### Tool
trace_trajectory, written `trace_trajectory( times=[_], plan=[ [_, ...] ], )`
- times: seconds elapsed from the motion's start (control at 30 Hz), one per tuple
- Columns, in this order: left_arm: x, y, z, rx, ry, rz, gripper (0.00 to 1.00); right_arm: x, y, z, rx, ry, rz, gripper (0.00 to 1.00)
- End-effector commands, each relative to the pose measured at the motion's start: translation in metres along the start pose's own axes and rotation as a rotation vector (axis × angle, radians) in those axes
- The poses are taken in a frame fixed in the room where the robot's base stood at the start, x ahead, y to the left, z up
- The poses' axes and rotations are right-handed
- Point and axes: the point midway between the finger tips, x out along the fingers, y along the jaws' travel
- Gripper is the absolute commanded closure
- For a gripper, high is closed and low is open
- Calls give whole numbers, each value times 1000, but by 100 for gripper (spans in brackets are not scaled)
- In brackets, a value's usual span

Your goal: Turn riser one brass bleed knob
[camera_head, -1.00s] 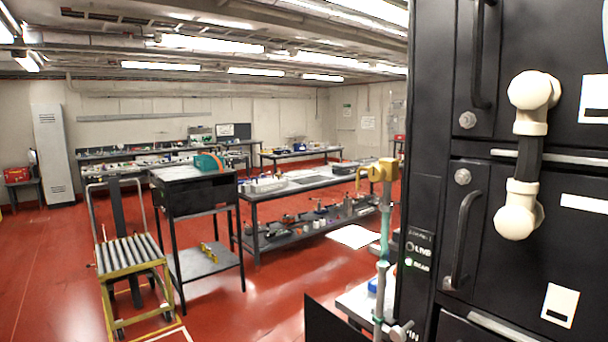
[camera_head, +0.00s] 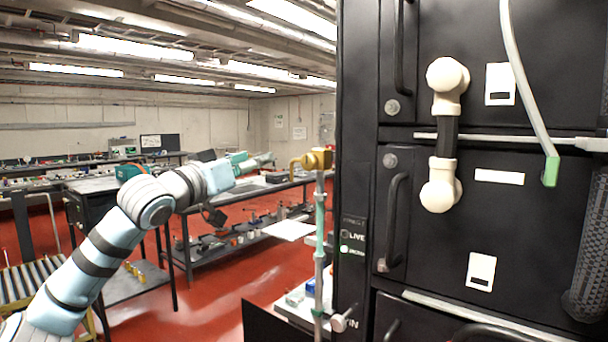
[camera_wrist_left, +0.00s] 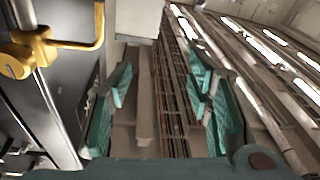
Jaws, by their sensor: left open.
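The brass bleed knob (camera_head: 318,159) with its bent brass handle sits on top of a slim upright riser pipe (camera_head: 319,225) beside the black cabinet. My left gripper (camera_head: 268,160) is open and empty, a little to the left of the brass handle at about the same height in the head view. In the left wrist view the teal fingers (camera_wrist_left: 161,80) are spread apart with nothing between them. The brass fitting (camera_wrist_left: 35,50) shows there at the upper left, outside the fingers. My right gripper is not in view.
The black cabinet (camera_head: 358,120) with handles and a white pipe elbow (camera_head: 440,185) fills the right side. A green-tipped hose (camera_head: 550,170) hangs in front of it. A workbench (camera_head: 185,215) stands behind my left arm. Red floor (camera_head: 225,300) is open at lower middle.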

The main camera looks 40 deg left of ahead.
Motion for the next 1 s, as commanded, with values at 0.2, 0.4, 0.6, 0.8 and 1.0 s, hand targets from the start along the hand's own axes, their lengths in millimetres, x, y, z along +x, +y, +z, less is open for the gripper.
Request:
trace_trajectory(
  times=[0.2,0.4,0.6,0.8,1.0],
  plan=[
    [-134,109,-12,6,-132,87,54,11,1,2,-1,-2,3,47],
    [-123,118,-3,0,-171,79,54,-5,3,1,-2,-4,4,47],
    [-63,126,-2,-2,-174,84,54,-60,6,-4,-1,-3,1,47],
    [-22,128,5,-7,-165,84,54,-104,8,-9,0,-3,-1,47],
    [-5,128,14,-2,-163,82,54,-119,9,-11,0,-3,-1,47]
  ],
)
